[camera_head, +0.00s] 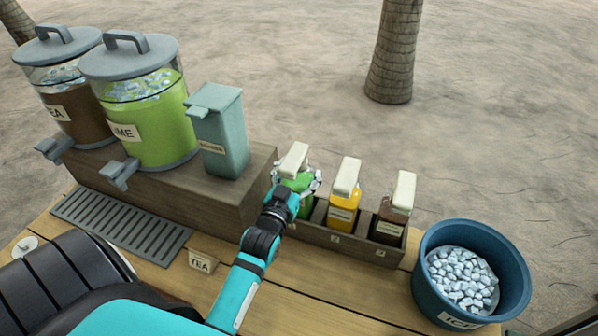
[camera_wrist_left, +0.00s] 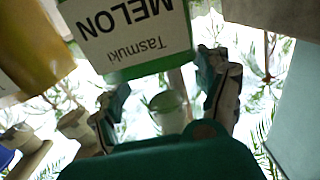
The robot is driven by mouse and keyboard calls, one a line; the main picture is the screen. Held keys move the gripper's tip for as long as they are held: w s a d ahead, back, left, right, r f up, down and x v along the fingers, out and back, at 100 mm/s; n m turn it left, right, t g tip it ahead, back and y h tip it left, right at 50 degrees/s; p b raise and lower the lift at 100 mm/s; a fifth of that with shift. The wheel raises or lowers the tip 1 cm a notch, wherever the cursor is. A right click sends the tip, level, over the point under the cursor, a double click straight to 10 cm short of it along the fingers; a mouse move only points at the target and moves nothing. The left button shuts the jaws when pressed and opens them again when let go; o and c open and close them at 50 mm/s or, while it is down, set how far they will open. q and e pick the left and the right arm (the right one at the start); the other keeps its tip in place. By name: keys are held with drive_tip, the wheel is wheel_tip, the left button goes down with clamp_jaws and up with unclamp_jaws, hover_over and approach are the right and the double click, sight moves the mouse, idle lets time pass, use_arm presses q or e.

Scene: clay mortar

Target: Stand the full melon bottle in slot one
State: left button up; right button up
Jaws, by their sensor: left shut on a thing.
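The melon bottle (camera_head: 305,179) is green with a cream cap (camera_head: 294,158). It stands about upright at the left end of the wooden slot rack (camera_head: 340,243). My left gripper (camera_head: 298,182) is shut on it, with fingers around its sides. In the left wrist view the bottle's white label (camera_wrist_left: 135,32) reads Tasmuki MELON upside down, close beyond the gripper fingers (camera_wrist_left: 166,100). Slot one, at the rack's left end, is mostly hidden by my gripper and arm. I cannot tell whether the bottle's base rests in it. My right gripper is not in view.
An orange bottle (camera_head: 343,210) and a brown bottle (camera_head: 390,222) stand in the rack right of the melon bottle. A teal bin (camera_head: 222,135) and lime dispenser (camera_head: 150,125) stand left. A blue ice tub (camera_head: 425,285) stands right. Some bare wooden table (camera_head: 330,290) shows in front.

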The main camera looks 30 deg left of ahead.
use_arm(q)
drive_tip(key=shift+f, duration=0.2)
drive_tip(key=o, duration=1.7)
drive_tip(key=shift+f, duration=0.25)
drive_tip(key=shift+s+d+r, duration=0.15)
drive_tip(key=shift+s+d, duration=0.05)
drive_tip(key=shift+s, duration=0.5)
drive_tip(key=p+v, duration=0.1)
drive_tip(key=v, duration=0.3)
drive_tip(key=shift+s+p, duration=0.15)
drive_tip(key=shift+p, duration=0.25)
drive_tip(key=p, duration=0.1)
approach(293, 185)
drive_tip(key=shift+x, duration=1.25)
